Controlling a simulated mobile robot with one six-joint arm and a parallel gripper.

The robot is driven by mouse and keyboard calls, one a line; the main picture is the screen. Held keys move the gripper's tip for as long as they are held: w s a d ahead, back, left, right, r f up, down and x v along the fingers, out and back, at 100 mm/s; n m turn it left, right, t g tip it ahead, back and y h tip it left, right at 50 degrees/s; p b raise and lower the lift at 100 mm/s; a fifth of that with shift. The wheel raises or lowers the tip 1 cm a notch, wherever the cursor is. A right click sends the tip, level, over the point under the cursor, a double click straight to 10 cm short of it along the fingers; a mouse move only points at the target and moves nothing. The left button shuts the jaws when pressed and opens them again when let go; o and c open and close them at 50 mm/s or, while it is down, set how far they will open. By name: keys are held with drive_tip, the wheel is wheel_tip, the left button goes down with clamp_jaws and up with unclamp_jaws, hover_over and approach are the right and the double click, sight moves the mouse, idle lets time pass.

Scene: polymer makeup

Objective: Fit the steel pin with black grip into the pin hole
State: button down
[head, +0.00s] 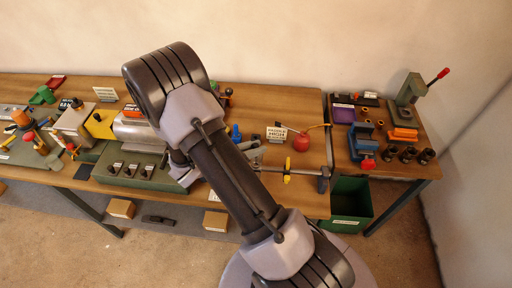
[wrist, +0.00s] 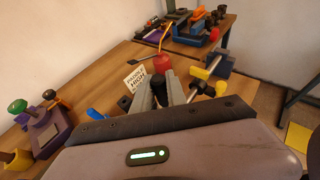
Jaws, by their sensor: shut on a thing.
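In the wrist view my gripper (wrist: 161,92) is shut on a dark piece (wrist: 157,95) between its grey fingers. This fits the black grip of the steel pin. The steel part of the pin cannot be made out. In the head view my arm covers much of the bench, and the gripper (head: 254,153) shows only in part to the right of the arm. It is over the wooden bench, left of the red oil can (head: 301,142). I cannot make out the pin hole in either view.
A sign (head: 276,133) stands by the red can. A bar clamp with a yellow part (head: 287,170) lies along the bench's front edge. A blue piece (wrist: 97,113) stands left of the fingers. A green bin (head: 350,200) is below the right table, which holds a press (head: 411,88).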

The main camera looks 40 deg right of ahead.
drive_tip(key=shift+f+b, duration=1.75)
drive_tip(key=shift+f, duration=0.4)
drive_tip(key=c, duration=1.3)
unclamp_jaws()
drive_tip(key=shift+o, duration=0.2)
drive_tip(key=p+v, duration=0.2)
drive_tip(key=v, duration=1.5)
drive_tip(key=shift+r+p, duration=0.2)
drive_tip(key=shift+p, duration=0.15)
drive_tip(key=shift+a, duration=0.15)
